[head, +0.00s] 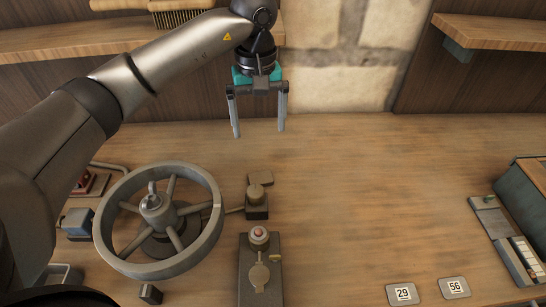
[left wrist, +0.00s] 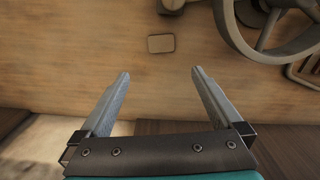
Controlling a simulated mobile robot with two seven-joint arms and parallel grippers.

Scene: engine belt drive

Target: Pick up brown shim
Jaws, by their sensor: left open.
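A small flat brownish plate, which looks like the brown shim (head: 261,179), lies on the wooden bench just behind a small dark knobbed block. In the left wrist view the shim (left wrist: 161,43) lies flat beyond the fingertips, roughly centred between them. My left gripper (head: 259,133) is open and empty, its fingers pointing down above the back of the bench. The same gripper shows in the left wrist view (left wrist: 160,73) with nothing between its fingers. My right gripper is not in view.
A large grey handwheel (head: 160,218) stands left of the shim. The knobbed block (head: 257,203) is close in front of it, and a control box (head: 260,272) is nearer. Plates marked 29 (head: 402,293) and 56 (head: 454,287) lie at the front right. The bench's middle right is clear.

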